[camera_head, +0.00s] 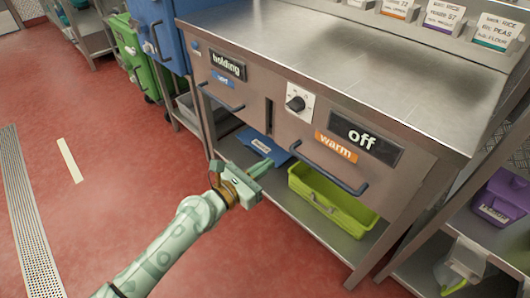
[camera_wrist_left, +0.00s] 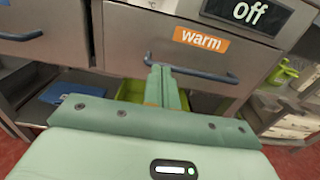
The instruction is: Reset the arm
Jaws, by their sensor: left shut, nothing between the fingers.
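My left gripper (camera_head: 262,167) is held out in front of the steel counter, short of the drawer fronts. Its fingers are together and empty; they also show shut in the left wrist view (camera_wrist_left: 161,72). In that view the fingertips overlap the blue handle (camera_wrist_left: 190,70) of the drawer labelled "warm" (camera_wrist_left: 201,40), but I cannot tell whether they touch it. The drawer looks closed. My left arm (camera_head: 165,250) reaches in from the lower left. My right gripper is not in view.
A steel counter (camera_head: 330,50) holds drawers labelled "holding" (camera_head: 228,65) and "off" (camera_head: 362,140), with a knob (camera_head: 296,103) between. A green bin (camera_head: 330,203) and blue item (camera_head: 262,147) sit on the lower shelf. Red floor (camera_head: 110,190) is open at left.

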